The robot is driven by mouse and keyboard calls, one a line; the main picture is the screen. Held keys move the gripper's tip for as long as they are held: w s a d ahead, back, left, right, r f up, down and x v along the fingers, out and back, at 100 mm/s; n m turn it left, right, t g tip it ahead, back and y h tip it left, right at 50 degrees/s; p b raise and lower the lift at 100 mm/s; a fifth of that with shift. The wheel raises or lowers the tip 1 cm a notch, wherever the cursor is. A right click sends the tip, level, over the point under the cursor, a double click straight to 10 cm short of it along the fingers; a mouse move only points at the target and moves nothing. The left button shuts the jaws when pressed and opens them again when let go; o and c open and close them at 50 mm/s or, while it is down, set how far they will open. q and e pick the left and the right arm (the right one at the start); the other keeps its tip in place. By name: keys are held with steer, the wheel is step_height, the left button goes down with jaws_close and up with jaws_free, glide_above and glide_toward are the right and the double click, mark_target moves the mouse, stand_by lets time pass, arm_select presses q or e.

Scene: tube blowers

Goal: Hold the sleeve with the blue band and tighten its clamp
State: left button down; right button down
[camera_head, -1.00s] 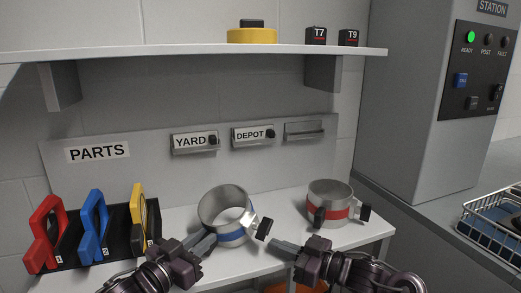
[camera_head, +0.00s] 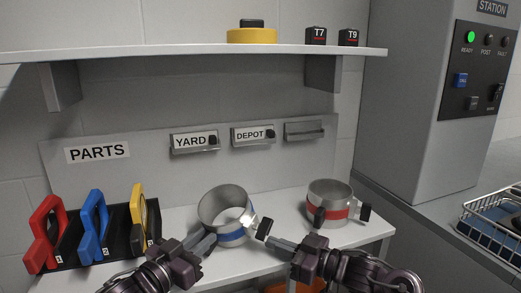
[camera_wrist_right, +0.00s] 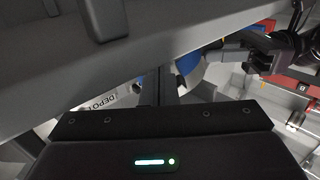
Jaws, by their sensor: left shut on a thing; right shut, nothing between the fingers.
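My left gripper (camera_head: 208,240) is shut on the left side of this sleeve. My right gripper (camera_head: 272,240) is shut and empty, with its fingertips at the clamp knob; I cannot tell whether they touch. In the right wrist view, part of the blue band (camera_wrist_right: 190,63) shows beyond my dark gripper parts, which hide most of the sleeve.
A sleeve with a red band (camera_head: 336,212) stands to the right on the bench. A black rack (camera_head: 120,233) with red, blue and yellow parts is at the left. A shelf (camera_head: 190,50) hangs above. A wire basket (camera_head: 490,222) is at far right.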

arm_select(q)
steer(key=shift+r, duration=0.1)
arm_select(e)
steer(key=shift+r, duration=0.35)
steer(key=shift+s+a, duration=0.3)
steer(key=shift+s, duration=0.2)
stand_by(0.7)
steer(key=shift+f, duration=0.1)
steer(key=shift+f, duration=0.3)
steer(key=shift+s+d, duration=0.1)
steer(key=v, duration=0.5)
steer(key=shift+s+d, duration=0.15)
steer(key=shift+d, duration=0.2)
